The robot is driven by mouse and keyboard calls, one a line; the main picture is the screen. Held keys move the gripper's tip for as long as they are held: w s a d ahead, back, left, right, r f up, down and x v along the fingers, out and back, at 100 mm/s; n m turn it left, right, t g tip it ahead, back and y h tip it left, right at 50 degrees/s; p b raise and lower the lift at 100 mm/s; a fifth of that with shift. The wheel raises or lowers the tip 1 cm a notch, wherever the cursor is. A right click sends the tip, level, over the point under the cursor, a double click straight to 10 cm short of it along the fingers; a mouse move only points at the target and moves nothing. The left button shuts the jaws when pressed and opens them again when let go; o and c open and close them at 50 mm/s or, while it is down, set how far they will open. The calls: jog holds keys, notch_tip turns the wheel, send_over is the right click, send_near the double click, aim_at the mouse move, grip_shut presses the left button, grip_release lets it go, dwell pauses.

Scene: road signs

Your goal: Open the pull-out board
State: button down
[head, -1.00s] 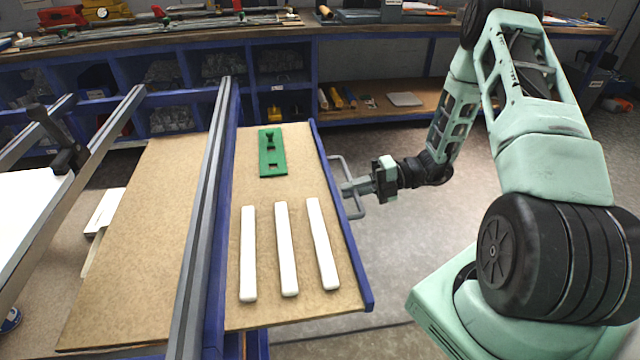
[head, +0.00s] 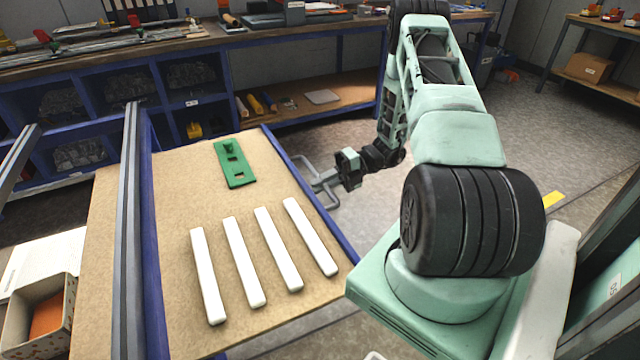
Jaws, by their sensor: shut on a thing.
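The pull-out board (head: 190,190) is a brown wooden panel with a blue front edge, sticking out to the right from under a grey and blue rail. A grey metal handle (head: 331,196) is fixed to its front edge. My gripper (head: 328,179) is shut on the handle at the board's right side; the fingertips are small and partly hard to make out. A green plate (head: 235,164) with cut-outs lies at the back of the board. Several white bars (head: 246,262) lie side by side on its nearer part.
A grey and blue rail (head: 130,230) crosses over the board. A workbench with blue bins (head: 75,115) stands behind. A box (head: 40,310) sits at lower left. Open grey floor (head: 480,150) lies to the right.

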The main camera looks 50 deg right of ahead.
jog(key=c, duration=1.6)
grip_release()
jog(key=shift+o, duration=0.2)
jog(key=shift+d, duration=0.1)
jog(key=b+v, duration=0.2)
jog(key=v, duration=1.5)
jog(key=shift+s+d, duration=0.1)
jog(key=shift+s, duration=0.05)
